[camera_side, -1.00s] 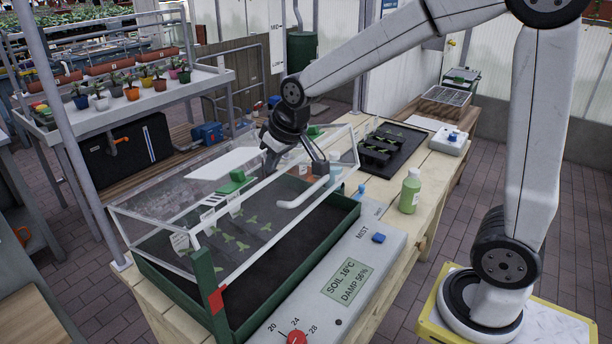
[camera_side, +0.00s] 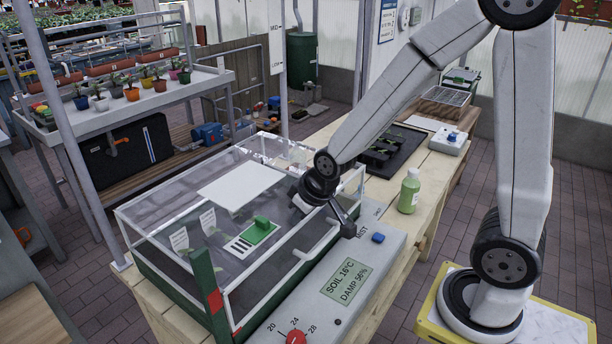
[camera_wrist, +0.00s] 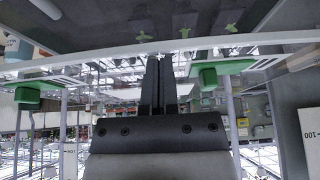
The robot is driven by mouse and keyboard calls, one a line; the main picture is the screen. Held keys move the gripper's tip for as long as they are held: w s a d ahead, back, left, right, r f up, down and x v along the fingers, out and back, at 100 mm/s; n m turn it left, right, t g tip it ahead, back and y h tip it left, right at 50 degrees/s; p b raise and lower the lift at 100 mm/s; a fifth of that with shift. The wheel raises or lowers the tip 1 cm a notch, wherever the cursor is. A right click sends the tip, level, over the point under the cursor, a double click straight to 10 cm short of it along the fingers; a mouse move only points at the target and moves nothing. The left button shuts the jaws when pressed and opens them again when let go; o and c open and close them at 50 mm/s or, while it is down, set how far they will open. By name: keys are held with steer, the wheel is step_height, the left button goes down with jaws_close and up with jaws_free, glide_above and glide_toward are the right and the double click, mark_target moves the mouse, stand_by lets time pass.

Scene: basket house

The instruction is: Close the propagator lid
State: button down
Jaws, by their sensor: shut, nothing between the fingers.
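The propagator's clear, white-framed lid (camera_side: 150,237) lies down over the green tray (camera_side: 170,287) in the side view. A white panel and a green vent piece (camera_side: 260,230) are on its top. Its front edge is low, near the control panel; I cannot tell whether it is fully seated. My gripper (camera_side: 348,228) is shut and empty at the lid's front right, close to the handle (camera_side: 318,244); contact is unclear. In the wrist view, my shut fingers (camera_wrist: 160,86) point toward a white bar (camera_wrist: 120,50), with seedlings (camera_wrist: 184,33) beyond.
The control panel (camera_side: 300,308) with a red dial and blue button (camera_side: 378,238) lies along the tray's front. A green bottle (camera_side: 409,192) stands right of my gripper. A black tray (camera_side: 385,150) and white box (camera_side: 447,141) sit farther back on the bench.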

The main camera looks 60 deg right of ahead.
steer(key=shift+s+f+g, duration=0.3)
steer(key=shift+s+f, duration=0.15)
steer(key=shift+s, duration=0.05)
steer(key=v, duration=0.8)
steer(key=shift+w+r, duration=0.25)
steer(key=shift+w, duration=0.15)
steer(key=s+f+g, duration=0.2)
steer(key=s+f, duration=0.2)
steer(key=f, duration=0.3)
steer(key=shift+s+a+f, duration=0.3)
steer(key=shift+s, duration=0.05)
steer(key=shift+w, duration=0.1)
